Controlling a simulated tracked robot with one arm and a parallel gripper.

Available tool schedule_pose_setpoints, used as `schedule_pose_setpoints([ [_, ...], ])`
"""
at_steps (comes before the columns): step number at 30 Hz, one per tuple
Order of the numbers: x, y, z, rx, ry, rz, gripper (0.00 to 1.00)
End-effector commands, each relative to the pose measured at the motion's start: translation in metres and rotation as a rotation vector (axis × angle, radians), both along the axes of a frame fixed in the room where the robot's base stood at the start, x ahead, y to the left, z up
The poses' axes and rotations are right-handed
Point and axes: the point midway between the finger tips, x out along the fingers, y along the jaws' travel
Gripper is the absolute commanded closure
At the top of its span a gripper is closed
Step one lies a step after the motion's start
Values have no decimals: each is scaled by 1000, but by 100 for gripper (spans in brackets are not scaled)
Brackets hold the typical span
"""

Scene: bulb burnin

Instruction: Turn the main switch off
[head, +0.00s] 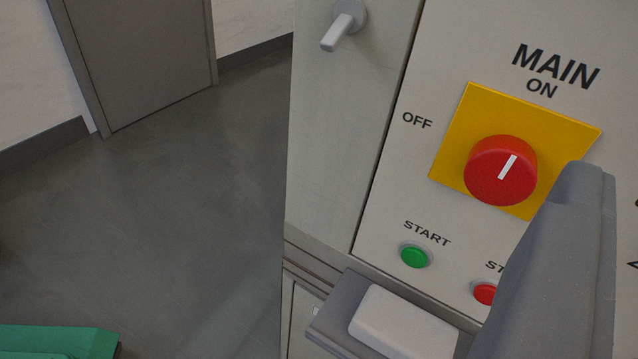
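The main switch (493,178) is a round red knob on a yellow plate (462,135), under the word MAIN. Its white mark points up to the ON label (542,88). The OFF label (417,121) is left of the plate. My gripper (468,235) is open in front of the panel. One dark grey finger rises at the right and covers the plate's lower right corner. The other, with a pale pad, is at the bottom. Nothing is held between them, and I see no contact with the knob.
A green START button (415,256) and a red button (485,293), partly hidden by my finger, sit below the switch. A cabinet handle (343,26) sticks out at the upper left. Grey floor (190,210) is open at left, with a green object (60,341) at the bottom.

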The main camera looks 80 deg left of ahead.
Motion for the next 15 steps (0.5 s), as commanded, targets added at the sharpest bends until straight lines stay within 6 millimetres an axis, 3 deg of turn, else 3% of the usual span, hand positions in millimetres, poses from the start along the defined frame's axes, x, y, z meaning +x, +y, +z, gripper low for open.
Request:
schedule_pose_setpoints([
  [1, -8, 0, -20, 20, 27, 37, 39],
  [6, -29, 5, -58, 68, 86, 132, 39],
  [10, -35, 8, -69, 82, 104, 160, 39],
  [15, -27, 22, -70, 83, 106, 167, 39],
])
